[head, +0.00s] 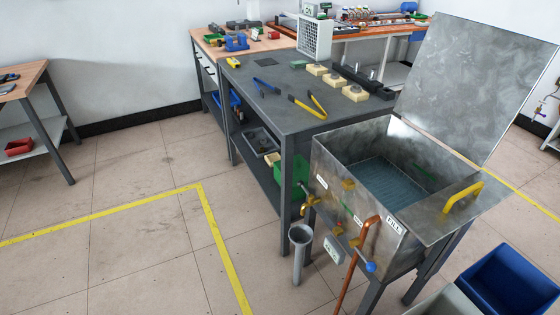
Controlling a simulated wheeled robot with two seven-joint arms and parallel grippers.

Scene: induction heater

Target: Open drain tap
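A metal tank (332,170) stands at the right with its lid (470,85) raised and blue-grey liquid (385,182) inside. A brass tap (309,203) sits low on the tank's front left, above an open grey standpipe (299,262). Its handle position is too small to tell. A copper pipe (357,262) with a blue-handled valve (369,266) runs up the tank front, near a label that seems to read FILL (394,226). Another white label (321,183) is above the brass tap; its text is unclear. Neither of my grippers is in view.
A grey workbench (265,105) behind the tank holds yellow-handled tongs (306,107) and beige blocks. A blue bin (510,278) and a grey bin (446,304) stand at the lower right. The floor left of the standpipe is clear, with yellow tape (215,240) on it.

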